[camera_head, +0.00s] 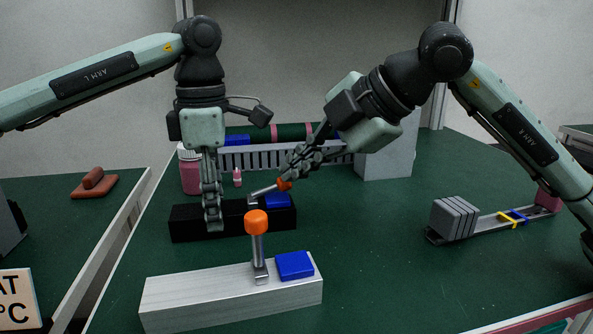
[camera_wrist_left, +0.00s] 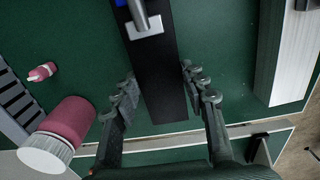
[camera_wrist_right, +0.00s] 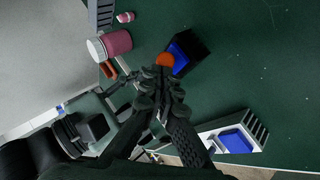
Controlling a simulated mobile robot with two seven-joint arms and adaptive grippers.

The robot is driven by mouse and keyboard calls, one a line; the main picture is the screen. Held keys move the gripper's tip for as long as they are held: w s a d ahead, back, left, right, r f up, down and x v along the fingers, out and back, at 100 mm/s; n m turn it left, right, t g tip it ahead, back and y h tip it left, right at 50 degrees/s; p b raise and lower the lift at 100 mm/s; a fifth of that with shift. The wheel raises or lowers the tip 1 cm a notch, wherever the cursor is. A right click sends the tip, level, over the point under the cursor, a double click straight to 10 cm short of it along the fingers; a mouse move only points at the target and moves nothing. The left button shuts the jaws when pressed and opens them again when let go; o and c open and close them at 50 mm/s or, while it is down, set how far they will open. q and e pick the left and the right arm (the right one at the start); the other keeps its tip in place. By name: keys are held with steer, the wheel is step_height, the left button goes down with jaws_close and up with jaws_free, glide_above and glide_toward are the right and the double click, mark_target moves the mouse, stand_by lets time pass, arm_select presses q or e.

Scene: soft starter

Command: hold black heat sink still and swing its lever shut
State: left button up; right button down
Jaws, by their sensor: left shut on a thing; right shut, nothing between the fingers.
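The black heat sink (camera_head: 188,223) lies on the green mat, behind the silver heat sink. It also shows in the left wrist view (camera_wrist_left: 158,85). My left gripper (camera_head: 212,222) points down and is shut across its left part, one finger on each long side. The lever (camera_head: 262,191) of the black heat sink leans low to the right, towards its blue block (camera_head: 277,201). Its orange knob (camera_head: 284,184) also shows in the right wrist view (camera_wrist_right: 165,60). My right gripper (camera_head: 292,174) is shut and empty with its fingertips at the knob; I cannot tell whether they touch.
The silver heat sink (camera_head: 205,294) with an upright orange-knobbed lever (camera_head: 257,235) stands in front. A pink jar (camera_head: 190,174) and a grey slotted rail (camera_head: 258,157) are behind. Grey plates on a rail (camera_head: 454,219) stand right. The mat between is clear.

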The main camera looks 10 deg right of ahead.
arm_select(q)
steer(key=shift+f, duration=0.1)
arm_select(e)
steer(key=s+a+v, duration=0.1)
steer(key=v, duration=1.2)
steer(key=shift+s+a, duration=0.15)
steer(key=shift+s, duration=0.05)
arm_select(q)
steer(key=o, duration=1.5)
